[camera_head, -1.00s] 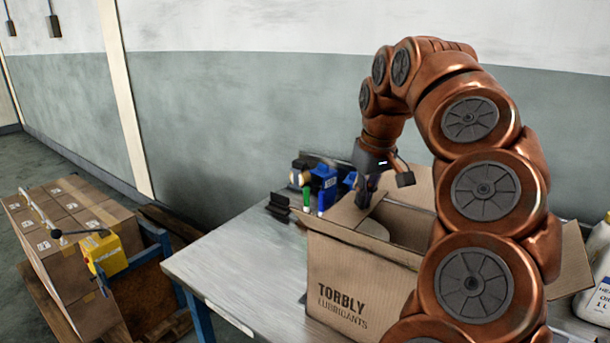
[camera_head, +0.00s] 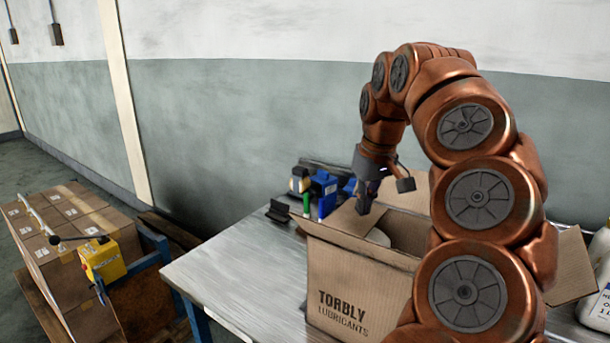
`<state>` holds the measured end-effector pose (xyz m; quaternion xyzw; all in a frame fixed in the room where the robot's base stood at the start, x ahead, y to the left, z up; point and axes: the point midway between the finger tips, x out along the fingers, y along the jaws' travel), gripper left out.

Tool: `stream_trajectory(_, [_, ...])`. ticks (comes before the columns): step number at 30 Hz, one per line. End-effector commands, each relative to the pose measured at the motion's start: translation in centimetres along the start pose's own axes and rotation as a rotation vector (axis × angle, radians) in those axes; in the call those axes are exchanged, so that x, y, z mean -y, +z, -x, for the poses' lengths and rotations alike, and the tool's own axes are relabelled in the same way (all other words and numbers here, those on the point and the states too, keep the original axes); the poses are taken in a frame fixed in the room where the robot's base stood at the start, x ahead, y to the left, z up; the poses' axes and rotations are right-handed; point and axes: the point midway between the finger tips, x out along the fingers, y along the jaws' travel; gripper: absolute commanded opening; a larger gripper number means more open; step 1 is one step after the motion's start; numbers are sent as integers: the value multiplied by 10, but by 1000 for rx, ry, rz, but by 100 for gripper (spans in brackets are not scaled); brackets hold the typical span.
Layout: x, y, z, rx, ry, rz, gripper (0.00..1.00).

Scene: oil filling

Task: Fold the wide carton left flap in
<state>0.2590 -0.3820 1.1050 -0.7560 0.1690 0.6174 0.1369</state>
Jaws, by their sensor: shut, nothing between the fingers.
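The wide cardboard carton (camera_head: 350,283), marked TORBLY LUBRICANTS, stands on the metal table with its top open. The back flap (camera_head: 410,192) stands up behind the opening. The right flap (camera_head: 573,266) sticks outward and down. My arm hides the carton's right part.
Blue and dark containers (camera_head: 322,186) and a green-topped item (camera_head: 306,203) stand behind the carton. White bottles (camera_head: 597,300) are at the right edge. The table (camera_head: 225,275) is clear left of the carton.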

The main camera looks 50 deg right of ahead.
Motion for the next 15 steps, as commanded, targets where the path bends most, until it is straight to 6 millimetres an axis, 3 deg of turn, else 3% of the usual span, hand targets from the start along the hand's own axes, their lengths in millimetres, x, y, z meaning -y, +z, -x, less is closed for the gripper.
stream_trajectory(1, [0, -3, 14, -1, 1, 0, 0])
stream_trajectory(15, [0, -18, 85, 2, 0, 0, 0])
